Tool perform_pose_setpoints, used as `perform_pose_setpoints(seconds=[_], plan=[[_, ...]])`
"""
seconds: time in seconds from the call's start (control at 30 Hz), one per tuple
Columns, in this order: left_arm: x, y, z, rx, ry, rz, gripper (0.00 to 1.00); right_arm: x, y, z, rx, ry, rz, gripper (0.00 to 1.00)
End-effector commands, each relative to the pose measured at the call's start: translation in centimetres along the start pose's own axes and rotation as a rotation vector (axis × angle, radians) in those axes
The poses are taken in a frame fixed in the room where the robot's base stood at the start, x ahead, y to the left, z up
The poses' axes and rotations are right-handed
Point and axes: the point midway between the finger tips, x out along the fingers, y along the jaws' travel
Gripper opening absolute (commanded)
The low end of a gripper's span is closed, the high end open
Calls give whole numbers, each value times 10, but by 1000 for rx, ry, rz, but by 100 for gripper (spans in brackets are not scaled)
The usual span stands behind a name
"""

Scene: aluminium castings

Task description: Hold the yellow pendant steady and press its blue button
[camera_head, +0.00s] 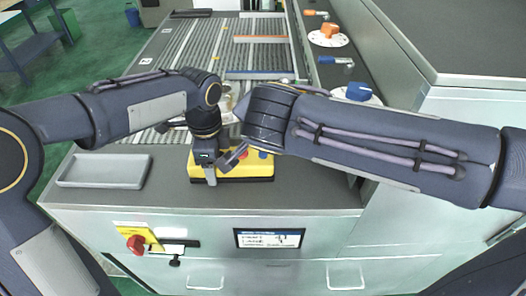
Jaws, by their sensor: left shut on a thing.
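The yellow pendant (258,171) lies on the grey counter in front of the roller conveyor. My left gripper (209,175) is shut on the pendant's left end from above. A red button (242,152) shows on its top. A blue button (263,155) shows to the right of the red one, small and partly hidden by my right arm. My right gripper (231,160) reaches in from the right, low over the pendant's middle. I cannot tell whether its fingers are open or whether they touch the pendant.
An empty grey tray (103,171) lies left of the pendant. The roller conveyor (190,55) runs back behind it. Orange (329,31) and blue (358,91) knobs stand on the right ledge. A red rotary switch (136,244) and a display (269,238) are on the cabinet front.

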Motion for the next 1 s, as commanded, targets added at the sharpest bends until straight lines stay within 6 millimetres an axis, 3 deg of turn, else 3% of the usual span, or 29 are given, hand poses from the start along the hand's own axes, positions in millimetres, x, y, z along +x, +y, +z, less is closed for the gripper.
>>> perform_pose_setpoints(seconds=[0.33,0.37,0.53,0.83,1.0], plan=[[0,0,0,0,1,-1,29,0,0,0,0,0,0,0],[0,0,0,0,1,-1,71,0,0,0,0,0,0,0],[0,0,0,0,0,-1,92,0,0,0,0,0,0,0],[-2,0,0,0,0,-1,92,0,0,0,0,0,0,0],[-22,-1,0,-1,3,-5,92,0,0,0,0,0,0,0]])
